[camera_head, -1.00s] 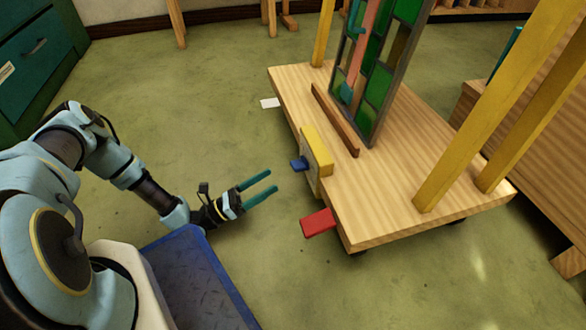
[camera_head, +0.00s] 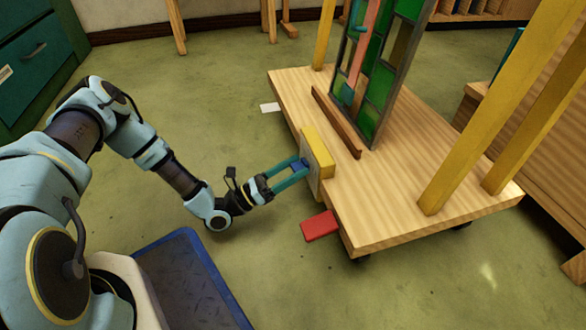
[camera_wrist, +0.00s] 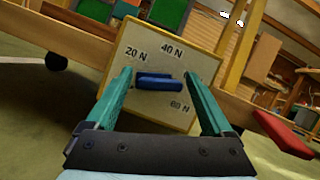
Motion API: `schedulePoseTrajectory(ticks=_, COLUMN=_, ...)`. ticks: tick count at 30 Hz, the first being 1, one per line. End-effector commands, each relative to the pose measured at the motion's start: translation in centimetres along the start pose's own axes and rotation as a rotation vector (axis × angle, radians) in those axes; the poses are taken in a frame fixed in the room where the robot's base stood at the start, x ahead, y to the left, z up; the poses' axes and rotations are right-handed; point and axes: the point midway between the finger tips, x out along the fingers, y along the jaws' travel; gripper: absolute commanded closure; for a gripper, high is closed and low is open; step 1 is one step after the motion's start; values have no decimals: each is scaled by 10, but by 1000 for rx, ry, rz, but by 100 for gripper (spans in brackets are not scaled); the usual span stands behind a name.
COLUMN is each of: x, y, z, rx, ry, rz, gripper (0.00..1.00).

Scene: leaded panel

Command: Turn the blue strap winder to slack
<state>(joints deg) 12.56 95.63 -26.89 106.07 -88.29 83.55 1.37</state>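The blue strap winder (camera_wrist: 159,82) is a short bar lying nearly level on a pale dial plate (camera_wrist: 150,50) in the wrist view. A "slack" mark is not visible. In the head view the winder (camera_head: 299,165) sits on the near side of the yellow-edged block (camera_head: 320,150). My gripper (camera_head: 291,173) is open at the winder, with a teal finger beyond each end of the bar. I cannot tell whether the fingers (camera_wrist: 159,76) touch it.
The wooden cart (camera_head: 400,210) carries the leaded glass panel (camera_head: 380,80) with a salmon strap (camera_head: 360,45) over it. Yellow posts (camera_head: 490,120) rise at the right. A red pedal-like plate (camera_head: 319,226) juts out below the cart edge, right of my gripper.

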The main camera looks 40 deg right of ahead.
Motion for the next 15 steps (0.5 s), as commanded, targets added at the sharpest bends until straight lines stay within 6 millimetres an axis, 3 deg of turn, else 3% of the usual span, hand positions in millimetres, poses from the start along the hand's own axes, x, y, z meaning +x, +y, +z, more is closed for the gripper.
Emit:
schedulePoseTrajectory(ticks=2, x=0, y=0, z=0, rx=0, ry=0, rz=0, gripper=24)
schedulePoseTrajectory(ticks=15, x=0, y=-2, z=0, rx=-3, ry=0, rz=-4, gripper=74)
